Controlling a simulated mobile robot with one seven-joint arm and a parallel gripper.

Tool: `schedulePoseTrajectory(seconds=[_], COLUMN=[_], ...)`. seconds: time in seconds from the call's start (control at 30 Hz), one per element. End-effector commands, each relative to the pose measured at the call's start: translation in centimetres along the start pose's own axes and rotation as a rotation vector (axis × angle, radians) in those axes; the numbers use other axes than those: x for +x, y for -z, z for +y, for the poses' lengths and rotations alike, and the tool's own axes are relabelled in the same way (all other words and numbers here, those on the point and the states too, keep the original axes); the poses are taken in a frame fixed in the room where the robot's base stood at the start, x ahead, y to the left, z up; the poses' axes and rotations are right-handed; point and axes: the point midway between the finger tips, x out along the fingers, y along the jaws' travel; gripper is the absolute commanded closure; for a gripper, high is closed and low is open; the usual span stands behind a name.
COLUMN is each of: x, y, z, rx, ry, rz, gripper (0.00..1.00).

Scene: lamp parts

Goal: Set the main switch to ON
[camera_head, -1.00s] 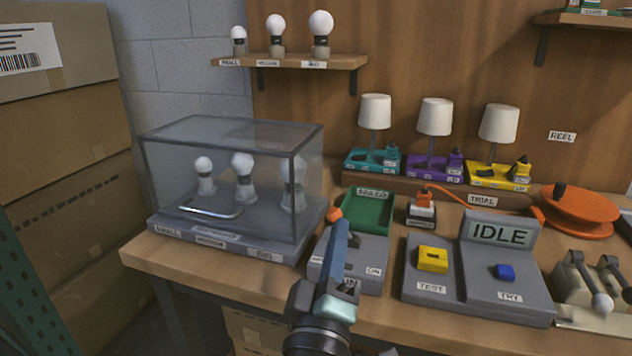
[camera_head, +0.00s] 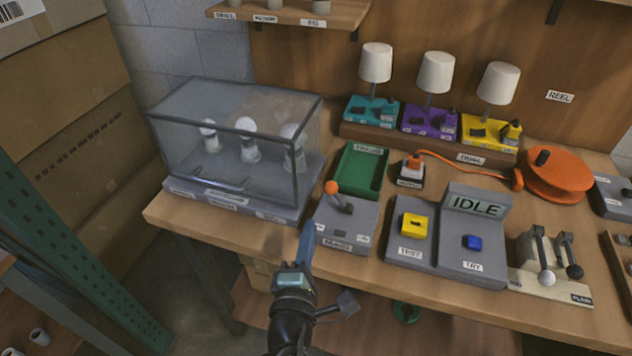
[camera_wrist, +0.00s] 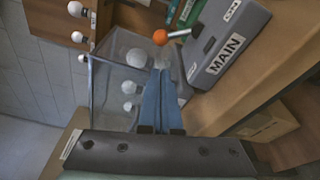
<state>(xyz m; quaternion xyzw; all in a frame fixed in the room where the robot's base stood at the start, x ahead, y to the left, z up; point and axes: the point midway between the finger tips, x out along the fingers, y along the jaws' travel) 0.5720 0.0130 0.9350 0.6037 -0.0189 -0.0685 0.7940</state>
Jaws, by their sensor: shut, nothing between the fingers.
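The main switch is a grey box (camera_head: 345,229) labelled MAIN at the front of the bench, with a lever topped by an orange ball (camera_head: 331,187). The lever leans to the left, away from the label at the box's right end. In the wrist view the orange ball (camera_wrist: 160,37) and the MAIN box (camera_wrist: 228,45) lie beyond my fingertips, up and to the right. My gripper (camera_head: 308,226) is shut and empty, with blue fingers. It is in front of and left of the box, apart from the lever. It also shows in the wrist view (camera_wrist: 160,75).
A glass case (camera_head: 240,145) with bulbs stands just left of the switch. A green tray (camera_head: 360,170) is behind it. A TEST/TRY panel (camera_head: 440,257) with an IDLE display stands to the right. Floor space is open below the bench's front edge.

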Motion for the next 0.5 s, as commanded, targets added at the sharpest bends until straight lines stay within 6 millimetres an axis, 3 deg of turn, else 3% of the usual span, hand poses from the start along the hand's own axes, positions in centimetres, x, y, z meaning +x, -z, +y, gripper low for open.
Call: schedulePoseTrajectory(seconds=[0.33,0.5], x=[0.2,1.7], y=[0.0,0.0], z=[0.0,0.1], rx=[0.001,0.000], ry=[-0.001,-0.003], rz=[0.000,-0.001], gripper=[1.00,1.00])
